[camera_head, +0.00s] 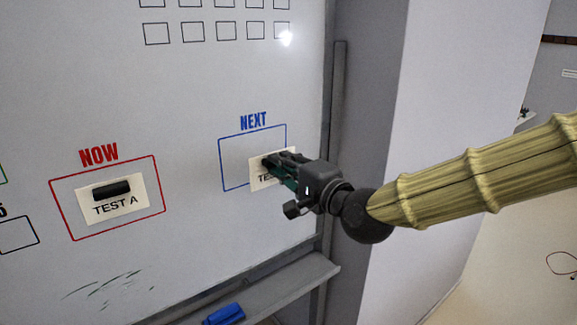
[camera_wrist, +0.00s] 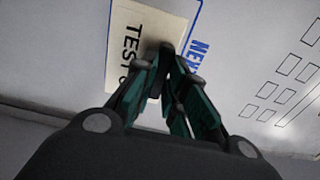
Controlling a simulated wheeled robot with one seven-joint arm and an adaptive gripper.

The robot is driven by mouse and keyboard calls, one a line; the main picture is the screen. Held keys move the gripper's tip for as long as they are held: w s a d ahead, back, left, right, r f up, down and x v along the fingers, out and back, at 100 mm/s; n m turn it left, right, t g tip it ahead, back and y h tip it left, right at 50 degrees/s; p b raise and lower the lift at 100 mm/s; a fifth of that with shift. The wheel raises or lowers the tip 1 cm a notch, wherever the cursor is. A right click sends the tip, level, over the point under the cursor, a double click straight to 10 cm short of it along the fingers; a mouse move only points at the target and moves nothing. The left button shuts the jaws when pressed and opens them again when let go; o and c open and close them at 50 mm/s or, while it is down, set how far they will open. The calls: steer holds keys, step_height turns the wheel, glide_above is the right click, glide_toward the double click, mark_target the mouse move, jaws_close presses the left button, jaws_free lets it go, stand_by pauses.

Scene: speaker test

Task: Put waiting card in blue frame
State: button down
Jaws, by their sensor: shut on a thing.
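A cream card (camera_head: 257,177) with black lettering that begins "TE" is at the lower right part of the blue frame (camera_head: 221,166) under the word "NEXT". It overlaps the frame's right and lower lines. My gripper (camera_head: 275,164) is shut on the card's black handle and covers part of its lettering. In the wrist view the card (camera_wrist: 128,66) reads "TEST" plus a partly hidden letter, and the fingers (camera_wrist: 168,62) close around the black handle. I cannot tell whether the card touches the board.
A card reading "TEST A" (camera_head: 116,208) with a black handle sits inside the red "NOW" frame (camera_head: 160,180) at left. A blue eraser-like object (camera_head: 224,314) lies on the board's lower ledge (camera_head: 300,278). The board's right edge post (camera_head: 337,130) stands close to my gripper.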

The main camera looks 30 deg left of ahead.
mark_target(267, 155)
steer(key=shift+x, duration=3.3)
steer(key=shift+w+a, duration=0.2)
steer(key=shift+a, duration=0.2)
steer(key=c, duration=1.4)
jaws_free()
steer(key=shift+o, duration=0.4)
steer(key=o, duration=0.4)
steer(key=shift+c, duration=0.2)
steer(key=shift+d, duration=0.15)
steer(key=b+v, duration=0.1)
steer(key=v, duration=0.6)
